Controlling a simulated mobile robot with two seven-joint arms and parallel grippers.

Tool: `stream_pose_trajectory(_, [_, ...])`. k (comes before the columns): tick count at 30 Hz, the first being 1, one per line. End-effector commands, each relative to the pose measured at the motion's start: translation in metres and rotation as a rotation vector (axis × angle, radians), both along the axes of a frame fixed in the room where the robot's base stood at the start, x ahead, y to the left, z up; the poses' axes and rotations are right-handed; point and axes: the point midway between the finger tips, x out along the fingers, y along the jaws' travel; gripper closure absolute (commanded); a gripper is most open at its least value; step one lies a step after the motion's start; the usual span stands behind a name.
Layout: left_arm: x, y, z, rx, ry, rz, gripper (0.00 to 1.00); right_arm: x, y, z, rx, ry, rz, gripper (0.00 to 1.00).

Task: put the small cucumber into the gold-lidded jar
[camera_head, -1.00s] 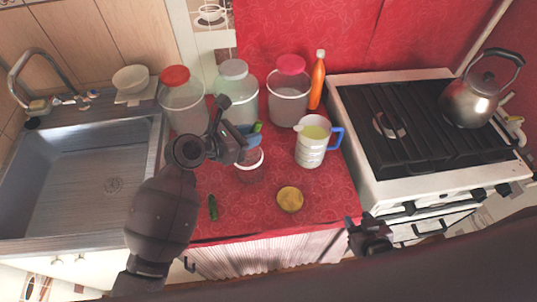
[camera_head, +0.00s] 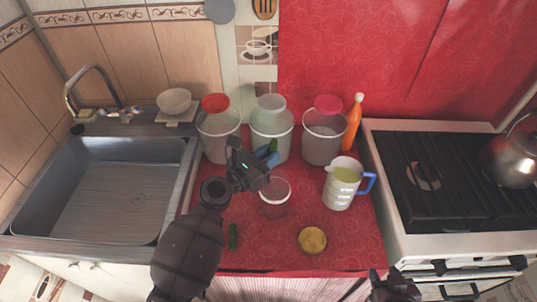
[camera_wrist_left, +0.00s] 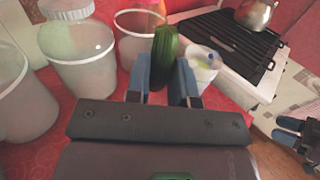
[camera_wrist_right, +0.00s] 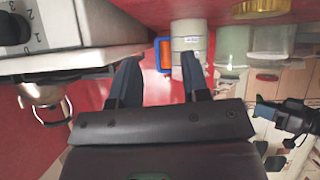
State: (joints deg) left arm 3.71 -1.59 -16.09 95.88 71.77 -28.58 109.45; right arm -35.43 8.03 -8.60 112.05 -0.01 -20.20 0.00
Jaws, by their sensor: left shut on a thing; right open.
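A green cucumber (camera_wrist_left: 165,52) is between my left gripper's blue fingers (camera_wrist_left: 160,78), which are shut on it. In the head view this held cucumber (camera_head: 272,146) and my left gripper (camera_head: 262,168) are above the counter, just behind the small open glass jar (camera_head: 275,199). A gold lid (camera_head: 312,240) lies flat on the counter, in front and to the right of that jar. Another small cucumber (camera_head: 233,237) lies on the counter at front left. I cannot tell which cucumber is smaller. My right gripper (camera_wrist_right: 162,75) is open and empty, low at the counter's front right.
Large jars with a red lid (camera_head: 215,103), a white lid (camera_head: 271,102) and a pink lid (camera_head: 328,104) stand at the back. A measuring jug (camera_head: 340,188) stands right of the small jar, near an orange bottle (camera_head: 352,125). Sink left, stove right.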

Motion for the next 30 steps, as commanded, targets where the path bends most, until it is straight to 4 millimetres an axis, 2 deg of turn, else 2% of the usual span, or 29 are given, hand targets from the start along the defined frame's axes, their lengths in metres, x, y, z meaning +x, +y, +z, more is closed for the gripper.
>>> stream_pose_trajectory(11, [0.0, 0.0, -0.022, 0.0, 0.001, 0.0, 1.0, 0.006, 0.001, -0.004, 0.0, -0.021, 0.002, 0.57])
stream_pose_trajectory(24, [0.0, 0.0, -0.048, 0.001, 0.001, 0.0, 1.0, 0.012, 0.002, -0.025, 0.0, -0.032, 0.005, 0.57])
stream_pose_trajectory(30, [0.0, 0.0, -0.058, 0.0, 0.003, 0.0, 1.0, 0.018, 0.003, -0.028, -0.001, -0.044, 0.01, 0.57])
